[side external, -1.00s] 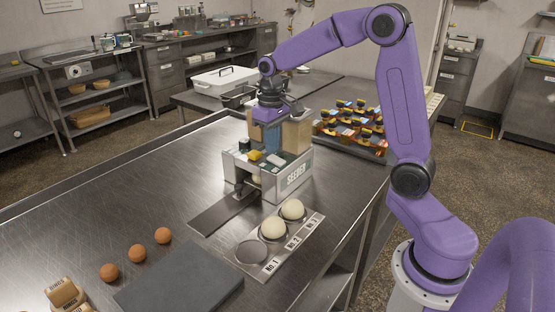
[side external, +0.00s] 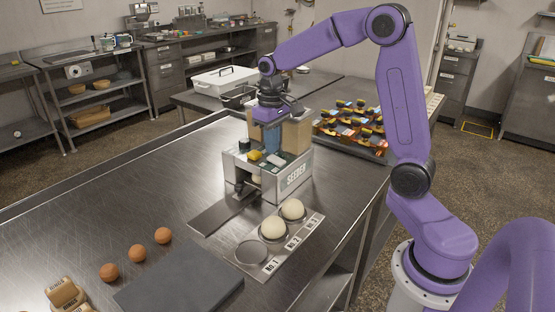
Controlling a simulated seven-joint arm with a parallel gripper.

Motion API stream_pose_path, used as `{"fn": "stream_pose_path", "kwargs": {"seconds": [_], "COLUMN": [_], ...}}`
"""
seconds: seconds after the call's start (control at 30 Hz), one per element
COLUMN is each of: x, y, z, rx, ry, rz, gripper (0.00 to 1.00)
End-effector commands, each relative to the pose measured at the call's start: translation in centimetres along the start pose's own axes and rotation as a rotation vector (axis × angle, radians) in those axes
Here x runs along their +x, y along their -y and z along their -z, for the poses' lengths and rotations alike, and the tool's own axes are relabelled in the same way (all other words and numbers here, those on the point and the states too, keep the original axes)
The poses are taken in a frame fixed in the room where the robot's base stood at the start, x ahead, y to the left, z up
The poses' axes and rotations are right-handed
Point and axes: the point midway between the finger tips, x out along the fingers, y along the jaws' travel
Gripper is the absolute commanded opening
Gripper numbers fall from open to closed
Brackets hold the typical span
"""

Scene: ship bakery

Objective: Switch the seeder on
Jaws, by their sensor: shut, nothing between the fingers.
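The seeder (side external: 298,172) is a pale box with its name on the side, standing on the steel table. Its top carries a dark green part (side external: 244,145), a yellow part (side external: 255,155) and a pale part (side external: 276,159). Which of these is the switch, and its setting, I cannot tell. My gripper (side external: 271,151) points down over the seeder's top, just behind the yellow and pale parts. Its blue fingers are shut and empty. Whether the tips touch anything is too small to tell. A pale round thing (side external: 257,179) shows partly inside the seeder's opening.
Tan upright blocks (side external: 297,135) stand close behind my gripper. A dark strip (side external: 222,208) runs from the seeder's front. A numbered tray (side external: 252,268) holds two pale balls. Brown balls (side external: 136,252) and a grey slab (side external: 180,284) lie in front. Colourful packs (side external: 350,125) stand behind right.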

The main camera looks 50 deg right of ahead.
Motion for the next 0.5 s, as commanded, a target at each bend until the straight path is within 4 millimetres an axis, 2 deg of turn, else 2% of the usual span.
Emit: {"fn": "stream_pose_path", "kwargs": {"seconds": [0.5], "x": [0.42], "y": [0.01], "z": [0.0], "rx": [0.0], "ry": [0.001], "rz": [0.0], "gripper": [0.0]}}
